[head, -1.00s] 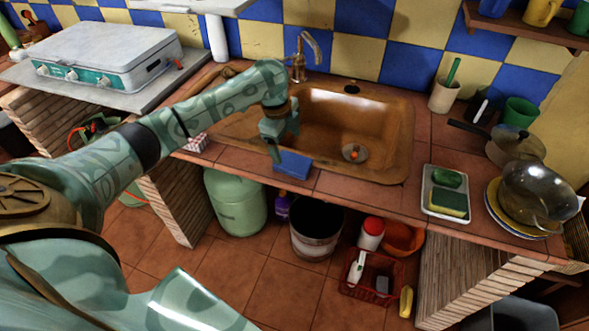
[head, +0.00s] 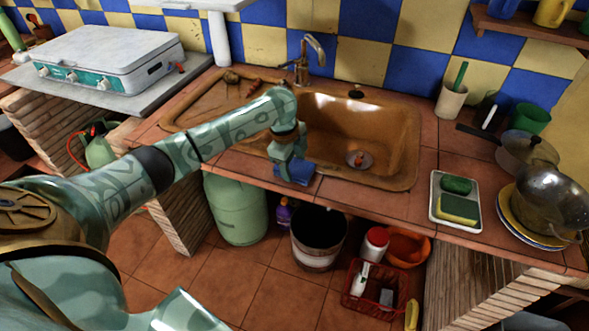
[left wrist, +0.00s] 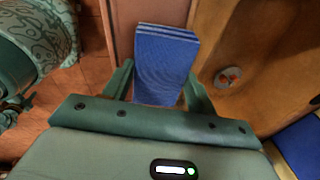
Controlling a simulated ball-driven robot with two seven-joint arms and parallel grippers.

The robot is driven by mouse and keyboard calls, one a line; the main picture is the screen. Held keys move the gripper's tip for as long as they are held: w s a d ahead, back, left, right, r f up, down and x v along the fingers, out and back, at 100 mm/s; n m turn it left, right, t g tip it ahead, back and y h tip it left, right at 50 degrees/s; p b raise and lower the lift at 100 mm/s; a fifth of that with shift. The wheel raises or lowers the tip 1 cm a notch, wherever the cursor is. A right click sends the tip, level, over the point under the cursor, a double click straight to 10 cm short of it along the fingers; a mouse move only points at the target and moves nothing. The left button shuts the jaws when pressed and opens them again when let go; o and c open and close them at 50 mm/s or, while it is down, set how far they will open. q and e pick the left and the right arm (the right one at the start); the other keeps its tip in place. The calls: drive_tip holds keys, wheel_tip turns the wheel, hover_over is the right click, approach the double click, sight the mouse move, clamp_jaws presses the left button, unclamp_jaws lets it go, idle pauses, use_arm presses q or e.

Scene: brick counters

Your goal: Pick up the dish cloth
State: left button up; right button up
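The dish cloth appears to be the folded blue cloth (head: 300,172) on the tiled counter's front edge, before the sink. In the left wrist view the blue cloth (left wrist: 165,60) shows its striped folded edge at the top. My left gripper (head: 287,172) is down at the cloth. In the left wrist view its two fingers (left wrist: 160,85) stand apart, one on each side of the cloth's near part. The fingers look open; whether they touch the cloth is hard to tell. My right gripper is not in view.
The copper sink (head: 400,150) lies just behind the cloth, with a tap (head: 305,58) at its back. A bucket (head: 318,240) and green gas cylinder (head: 237,210) stand below.

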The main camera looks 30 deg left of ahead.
sight(296, 164)
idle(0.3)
